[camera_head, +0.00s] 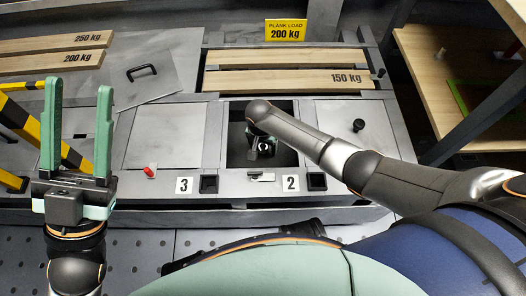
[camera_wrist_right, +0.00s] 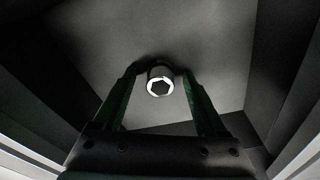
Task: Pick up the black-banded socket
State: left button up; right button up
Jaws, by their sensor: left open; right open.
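A socket (camera_wrist_right: 160,87) with a bright ring around a hexagonal opening stands at the bottom of a dark recess in the right wrist view. My right gripper (camera_head: 262,148) reaches down into the open bay (camera_head: 236,155). In the right wrist view its two green fingers are open, one on each side of the socket; I cannot tell whether they touch it. My left gripper (camera_head: 79,88) is open and empty, fingers pointing up, at the left of the head view.
A small metal piece (camera_head: 262,177) lies on the front ledge beside the number 2 plate (camera_head: 291,183). A red-topped part (camera_head: 150,171) is left of the number 3 plate (camera_head: 184,185). Wooden planks (camera_head: 290,80) lie behind the bay. The bay's walls closely surround the right gripper.

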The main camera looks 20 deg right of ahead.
grip_shut()
dwell(0.6)
